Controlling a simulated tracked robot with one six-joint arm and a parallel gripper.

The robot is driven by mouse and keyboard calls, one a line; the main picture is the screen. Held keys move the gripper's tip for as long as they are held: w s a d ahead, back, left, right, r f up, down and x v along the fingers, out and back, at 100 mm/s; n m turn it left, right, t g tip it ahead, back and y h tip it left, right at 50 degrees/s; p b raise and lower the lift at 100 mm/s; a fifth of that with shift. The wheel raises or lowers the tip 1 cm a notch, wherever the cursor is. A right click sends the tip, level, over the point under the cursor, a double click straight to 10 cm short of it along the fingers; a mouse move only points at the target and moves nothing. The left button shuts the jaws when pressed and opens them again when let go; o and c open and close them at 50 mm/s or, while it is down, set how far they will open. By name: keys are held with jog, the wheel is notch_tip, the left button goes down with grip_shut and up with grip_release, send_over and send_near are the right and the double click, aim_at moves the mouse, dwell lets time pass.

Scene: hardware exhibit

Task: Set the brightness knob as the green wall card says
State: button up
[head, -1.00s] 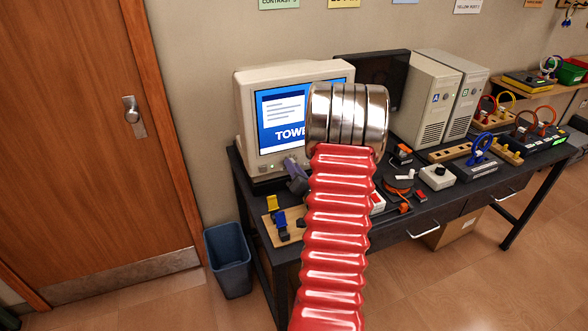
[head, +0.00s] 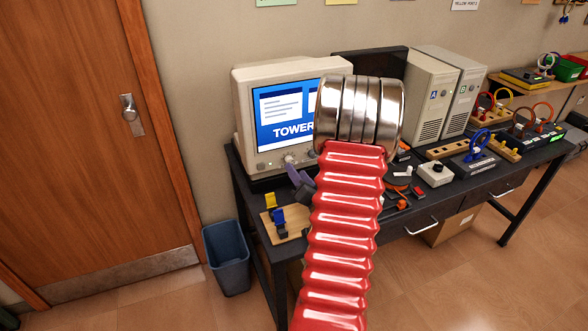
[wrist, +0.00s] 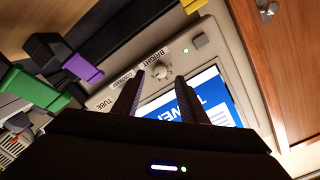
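The cream monitor (head: 243,110) stands on the desk, showing a blue screen with partly hidden text. Its round brightness knob (wrist: 160,70) is beside the BRIGHT label in the upside-down wrist view; a knob (head: 290,159) also shows below the screen in the head view. My gripper (wrist: 159,82) is open and empty, its two fingertips apart with the knob between them in the picture. I cannot tell whether they touch it. In the head view my red arm hides most of the gripper. Only the bottom edge of the green wall card (head: 276,2) shows; its text is out of view.
A purple plug (wrist: 82,68) and a green plug (wrist: 38,90) are close beside the gripper. A wooden board (head: 270,231) with yellow and blue pieces lies at the desk's front left. A bin (head: 227,257) stands left of the desk. The floor in front is partly clear.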

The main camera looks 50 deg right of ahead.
jog(key=v, duration=0.8)
jog(key=shift+s+a, duration=0.2)
jog(key=shift+s, duration=0.05)
jog(key=shift+w, duration=0.1)
jog(key=w+a+r+n+g+y, duration=0.2)
jog(key=w+a+r+n+g, duration=0.15)
jog(key=w+a, duration=0.35)
jog(key=w+a+r+n+g+y, duration=0.15)
jog(key=w+a+r+n, duration=0.3)
jog(key=a, duration=0.45)
jog(key=s+a+r+n+g+y, duration=0.1)
jog(key=s+a, duration=0.3)
jog(key=a, duration=0.4)
jog(key=s+a+r+n+g+y, duration=0.2)
jog(key=s+a, duration=0.3)
jog(key=a, duration=0.4)
jog(key=s+a+r+n+g+y, duration=0.1)
jog(key=s+a+r+n+y, duration=0.1)
jog(key=a, duration=0.7)
jog(key=s+r+n, duration=0.1)
jog(key=s, duration=0.1)
jog(key=shift+s+n, duration=0.3)
jog(key=shift+s, duration=0.1)
jog(key=shift+a+y, duration=0.15)
jog(key=shift+y, duration=0.1)
